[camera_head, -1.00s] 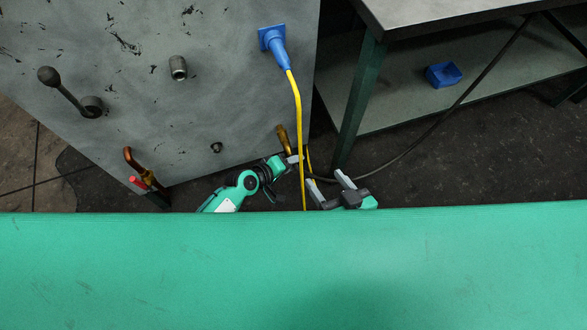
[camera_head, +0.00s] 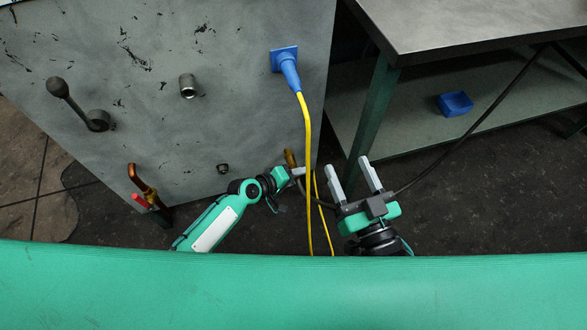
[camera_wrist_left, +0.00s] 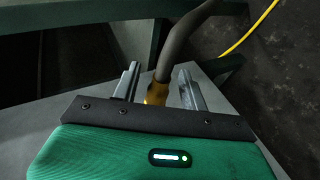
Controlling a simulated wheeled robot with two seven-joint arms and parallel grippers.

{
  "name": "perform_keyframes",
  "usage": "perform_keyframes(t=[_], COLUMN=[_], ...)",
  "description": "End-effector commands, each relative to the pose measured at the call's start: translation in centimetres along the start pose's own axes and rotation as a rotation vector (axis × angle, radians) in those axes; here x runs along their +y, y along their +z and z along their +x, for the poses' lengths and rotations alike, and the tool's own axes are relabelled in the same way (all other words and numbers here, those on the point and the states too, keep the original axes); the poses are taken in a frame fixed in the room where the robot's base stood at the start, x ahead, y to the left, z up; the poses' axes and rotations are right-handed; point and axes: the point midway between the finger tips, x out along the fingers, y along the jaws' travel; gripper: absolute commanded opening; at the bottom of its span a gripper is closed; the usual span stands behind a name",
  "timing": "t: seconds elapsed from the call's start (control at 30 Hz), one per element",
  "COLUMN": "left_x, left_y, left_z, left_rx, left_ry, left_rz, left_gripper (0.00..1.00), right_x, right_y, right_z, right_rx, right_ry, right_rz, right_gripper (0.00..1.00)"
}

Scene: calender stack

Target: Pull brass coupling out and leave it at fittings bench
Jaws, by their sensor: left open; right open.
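The brass coupling (camera_head: 290,158) is at the lower right edge of the grey panel, partly hidden by my left gripper (camera_head: 298,172). In the left wrist view the brass coupling (camera_wrist_left: 157,93) joins a thick grey hose and lies between the two fingers of my left gripper (camera_wrist_left: 160,80). Those fingers are open, with gaps visible beside the brass. My right gripper (camera_head: 354,175) is open and empty, to the right of the yellow cable. A grey-topped bench (camera_head: 450,25) stands at the upper right; I see no label marking it as the fittings bench.
A yellow cable (camera_head: 308,150) hangs from a blue plug (camera_head: 287,68) close to my left gripper. A dark cable (camera_head: 470,105) crosses before the bench legs. A blue bin (camera_head: 455,103) sits on the lower shelf. A copper pipe (camera_head: 147,188) projects at the panel's lower left.

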Motion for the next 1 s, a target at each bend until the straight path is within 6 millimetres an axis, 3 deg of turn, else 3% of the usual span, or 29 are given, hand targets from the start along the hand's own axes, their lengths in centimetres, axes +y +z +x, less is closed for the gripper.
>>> perform_keyframes(t=[0.5,0.93,1.0], left_x=[-0.1,0.0,0.0], left_y=[-2.6,-2.9,-2.9], left_z=[0.7,0.8,0.8], left_rx=[0.001,0.001,0.001], left_ry=[-0.001,0.0,0.0], left_rz=[0.0,0.0,0.0], left_gripper=[0.44,0.44,0.32], right_x=[0.8,0.9,0.9], right_y=[-5.1,-5.7,-5.7], right_z=[0.8,0.8,0.8], right_rx=[0.27,0.302,0.302], right_ry=[0.001,0.001,0.001], right_rz=[-0.039,-0.044,-0.044], right_gripper=[0.58,0.58,0.58])
